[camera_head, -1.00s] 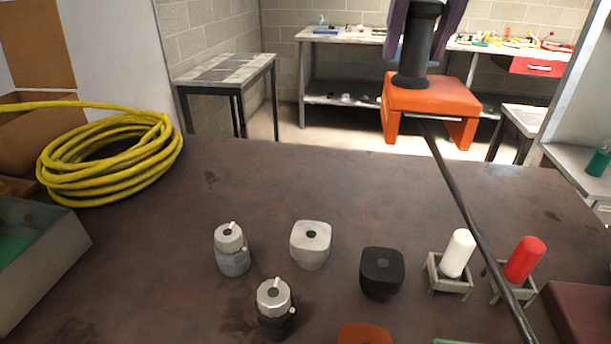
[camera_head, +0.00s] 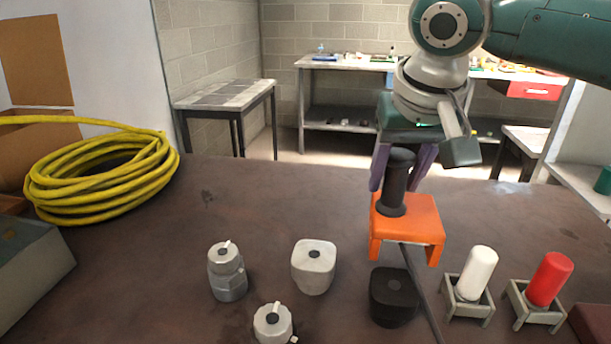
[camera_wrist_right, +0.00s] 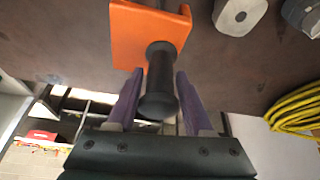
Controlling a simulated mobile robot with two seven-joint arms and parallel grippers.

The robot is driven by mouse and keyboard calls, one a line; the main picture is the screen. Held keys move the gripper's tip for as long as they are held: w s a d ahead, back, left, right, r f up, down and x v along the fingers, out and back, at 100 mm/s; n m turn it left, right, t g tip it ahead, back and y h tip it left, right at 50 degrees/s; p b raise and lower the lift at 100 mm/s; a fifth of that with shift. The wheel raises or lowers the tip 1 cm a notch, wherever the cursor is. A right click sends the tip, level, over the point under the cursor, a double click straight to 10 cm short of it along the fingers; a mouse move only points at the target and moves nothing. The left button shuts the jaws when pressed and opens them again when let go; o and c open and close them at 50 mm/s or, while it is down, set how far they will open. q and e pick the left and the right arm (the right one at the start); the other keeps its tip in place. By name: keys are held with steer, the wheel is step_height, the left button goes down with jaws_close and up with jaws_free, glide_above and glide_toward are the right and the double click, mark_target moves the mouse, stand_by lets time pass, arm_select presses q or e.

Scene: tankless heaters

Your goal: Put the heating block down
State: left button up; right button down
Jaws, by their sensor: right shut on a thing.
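The heating block (camera_head: 408,222) is an orange bracket-shaped block with a black upright handle (camera_head: 395,182) and a dark rod (camera_head: 420,285) running from under it toward the front. My right gripper (camera_head: 396,188) has purple fingers and is shut on the handle. The block appears upright over the right-middle of the brown table (camera_head: 290,200); I cannot tell whether it touches the table. In the right wrist view the fingers (camera_wrist_right: 158,72) stand on both sides of the handle, with the orange block (camera_wrist_right: 130,35) beyond. My left gripper is not in view.
A black knob-like block (camera_head: 394,297) lies just in front of the orange block. White (camera_head: 477,273) and red (camera_head: 548,279) cylinders in stands are to the right. Grey fittings (camera_head: 227,270) and a light block (camera_head: 314,266) stand left. A yellow hose coil (camera_head: 100,175) lies far left.

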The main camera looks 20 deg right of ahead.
mark_target(391, 205)
steer(key=shift+w+f, duration=0.1)
steer(key=shift+f, duration=2.1)
steer(key=shift+f, duration=0.1)
steer(key=shift+c, duration=1.5)
jaws_free()
